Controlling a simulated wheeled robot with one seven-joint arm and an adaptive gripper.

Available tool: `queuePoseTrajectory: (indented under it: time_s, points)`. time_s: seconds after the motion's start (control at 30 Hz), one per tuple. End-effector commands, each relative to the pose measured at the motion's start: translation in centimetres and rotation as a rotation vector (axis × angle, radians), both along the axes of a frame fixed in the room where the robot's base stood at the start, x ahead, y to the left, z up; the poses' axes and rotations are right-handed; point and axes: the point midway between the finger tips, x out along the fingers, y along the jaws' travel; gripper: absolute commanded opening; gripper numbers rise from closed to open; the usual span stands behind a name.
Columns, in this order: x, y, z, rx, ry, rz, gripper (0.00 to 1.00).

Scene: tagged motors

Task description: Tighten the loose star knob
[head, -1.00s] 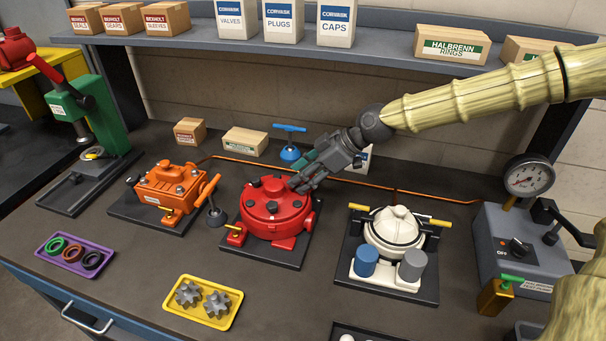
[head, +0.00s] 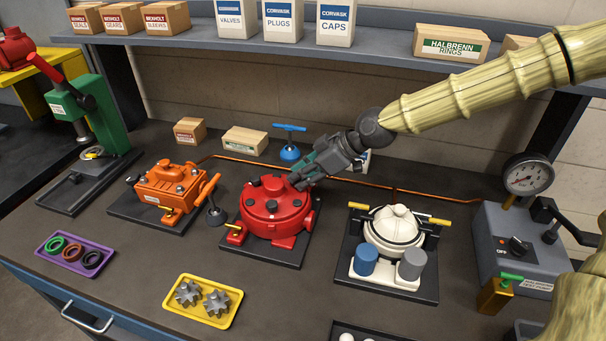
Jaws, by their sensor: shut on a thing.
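The red motor (head: 275,222) is a round housing on a dark base plate in the middle of the bench. Several black star knobs (head: 272,206) sit around its lid. My gripper (head: 298,183) reaches in from the upper right, tilted down, with its fingers at the back right of the lid. It is shut on a star knob there, which its fingers hide almost fully. I cannot tell how that knob is seated.
An orange motor (head: 168,187) stands to the left and a white motor (head: 394,232) to the right. A blue-handled valve (head: 290,152) stands behind. A yellow gear tray (head: 203,318) and a purple ring tray (head: 55,262) lie in front. A grey test pump (head: 550,262) is at right.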

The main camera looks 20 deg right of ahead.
Motion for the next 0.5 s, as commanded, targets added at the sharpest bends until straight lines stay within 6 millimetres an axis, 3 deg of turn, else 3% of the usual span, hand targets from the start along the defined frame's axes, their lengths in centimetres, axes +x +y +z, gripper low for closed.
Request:
queuePoseTrajectory:
  time_s: [0.5]
  points:
    - [-0.35,0.27,-0.1,-0.005,-0.003,-0.254,0.0]
